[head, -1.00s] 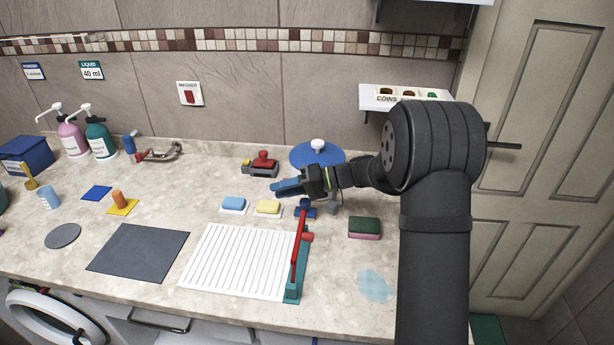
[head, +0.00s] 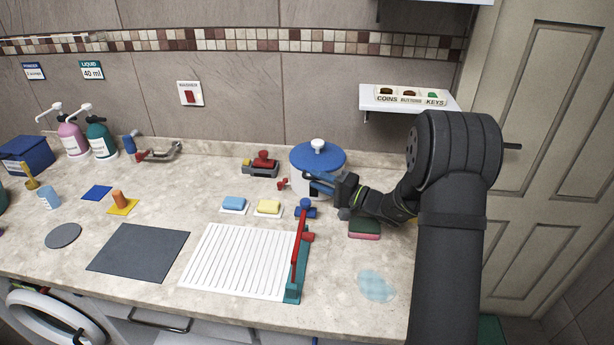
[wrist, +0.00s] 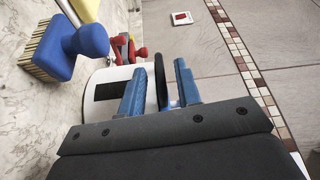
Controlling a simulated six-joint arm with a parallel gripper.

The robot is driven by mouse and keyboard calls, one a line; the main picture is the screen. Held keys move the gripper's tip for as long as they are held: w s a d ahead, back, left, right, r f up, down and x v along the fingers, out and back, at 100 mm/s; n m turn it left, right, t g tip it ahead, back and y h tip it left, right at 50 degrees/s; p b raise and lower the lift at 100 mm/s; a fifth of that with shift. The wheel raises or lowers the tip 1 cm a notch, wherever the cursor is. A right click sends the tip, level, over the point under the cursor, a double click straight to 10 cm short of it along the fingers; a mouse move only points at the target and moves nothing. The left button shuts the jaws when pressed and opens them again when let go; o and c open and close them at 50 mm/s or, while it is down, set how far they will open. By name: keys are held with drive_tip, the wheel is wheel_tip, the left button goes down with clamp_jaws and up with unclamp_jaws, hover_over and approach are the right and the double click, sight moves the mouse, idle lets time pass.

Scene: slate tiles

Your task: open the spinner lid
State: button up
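The spinner (head: 303,186) is a white drum with a blue lid (head: 328,160) and a white knob (head: 318,145) on top. The lid sits on the drum. My gripper (head: 321,183) is in front of the drum's upper side, just below the lid, and hides part of it. In the wrist view, the blue fingers of my gripper (wrist: 160,88) are apart. A dark curved part (wrist: 160,78) of the spinner shows between them, with the white drum (wrist: 99,74) behind. I cannot tell whether either finger touches it.
A blue-headed brush (wrist: 62,45) is near the spinner in the wrist view. A red-topped device (head: 262,165) stands left of the spinner. A sponge (head: 364,228) lies under my wrist. Blue and yellow soaps (head: 268,207) and a white ribbed board (head: 238,262) are in front.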

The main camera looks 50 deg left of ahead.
drive_tip(key=shift+x, duration=2.05)
clamp_jaws()
